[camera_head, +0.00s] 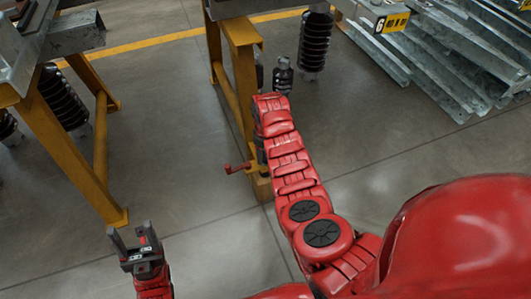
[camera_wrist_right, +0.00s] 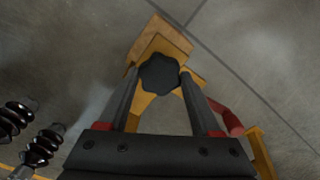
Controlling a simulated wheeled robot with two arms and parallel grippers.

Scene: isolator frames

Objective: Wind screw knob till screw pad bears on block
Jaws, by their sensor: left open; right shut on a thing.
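The dark, lobed screw knob (camera_wrist_right: 159,74) is in the middle of the right wrist view. My right gripper (camera_wrist_right: 160,77) is shut on it, one finger on each side. The wooden block (camera_wrist_right: 163,40) lies beyond the knob, with yellow metal beside it. In the head view the block (camera_head: 262,187) shows low by the yellow stand, partly behind my right arm, which also hides the right gripper and knob. The screw pad is hidden, so I cannot tell whether it touches the block. My left gripper (camera_head: 133,241) is open and empty at the lower left.
A red handle (camera_head: 237,168) sticks out left near the block; it also shows in the right wrist view (camera_wrist_right: 226,114). Yellow stand legs (camera_head: 241,80) rise behind. Black ribbed insulators (camera_head: 314,42) and stacked steel profiles (camera_head: 440,50) stand at the back. The middle-left floor is clear.

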